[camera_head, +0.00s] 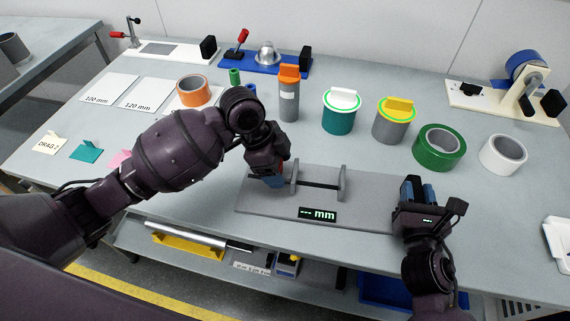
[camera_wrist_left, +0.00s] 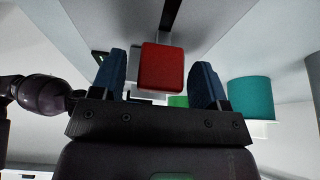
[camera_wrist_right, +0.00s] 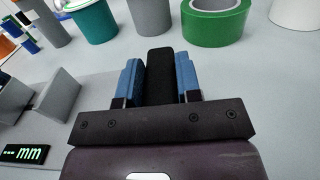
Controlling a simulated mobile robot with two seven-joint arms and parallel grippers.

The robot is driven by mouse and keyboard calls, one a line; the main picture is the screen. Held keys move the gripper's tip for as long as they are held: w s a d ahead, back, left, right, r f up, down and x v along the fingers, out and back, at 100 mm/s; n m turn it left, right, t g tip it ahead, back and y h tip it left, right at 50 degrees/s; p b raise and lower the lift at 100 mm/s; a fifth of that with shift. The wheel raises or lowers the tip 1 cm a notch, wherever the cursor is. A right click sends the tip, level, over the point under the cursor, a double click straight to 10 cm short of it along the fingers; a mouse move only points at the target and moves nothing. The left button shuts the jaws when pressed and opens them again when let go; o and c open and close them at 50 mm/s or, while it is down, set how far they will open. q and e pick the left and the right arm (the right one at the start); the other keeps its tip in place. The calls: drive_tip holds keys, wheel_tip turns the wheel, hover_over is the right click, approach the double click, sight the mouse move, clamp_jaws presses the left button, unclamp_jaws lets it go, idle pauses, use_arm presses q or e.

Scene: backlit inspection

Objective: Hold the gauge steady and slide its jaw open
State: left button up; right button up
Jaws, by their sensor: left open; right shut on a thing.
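The gauge is a grey base plate (camera_head: 372,212) near the bench's front, with two grey uprights (camera_head: 341,183), a dark rail (camera_head: 318,184) and a display (camera_head: 318,215) reading "--- mm". My left gripper (camera_head: 274,178) is at the left upright. In the left wrist view, its open blue fingers (camera_wrist_left: 163,82) stand either side of a red block (camera_wrist_left: 161,67), with gaps visible. My right gripper (camera_head: 420,192) is at the plate's right end. In the right wrist view, its fingers (camera_wrist_right: 160,82) are shut on a black upright grip (camera_wrist_right: 160,72).
Behind the gauge stand an orange-topped canister (camera_head: 289,100), a teal canister (camera_head: 337,118), a grey canister (camera_head: 391,125), a green roll (camera_head: 438,150) and a white roll (camera_head: 503,153). White cards (camera_head: 108,88) lie at the left. A shelf with tools is below the bench.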

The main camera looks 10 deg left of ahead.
use_arm(q)
drive_tip(key=shift+f, duration=0.1)
use_arm(e)
drive_tip(key=shift+s+f, duration=0.1)
drive_tip(key=shift+f, duration=0.25)
use_arm(q)
clamp_jaws()
drive_tip(key=shift+s+a, duration=0.2)
drive_tip(key=shift+a, duration=2.3)
use_arm(e)
drive_tip(key=shift+d, duration=0.1)
use_arm(q)
unclamp_jaws()
drive_tip(key=v, duration=1.2)
use_arm(e)
drive_tip(key=shift+r, duration=0.1)
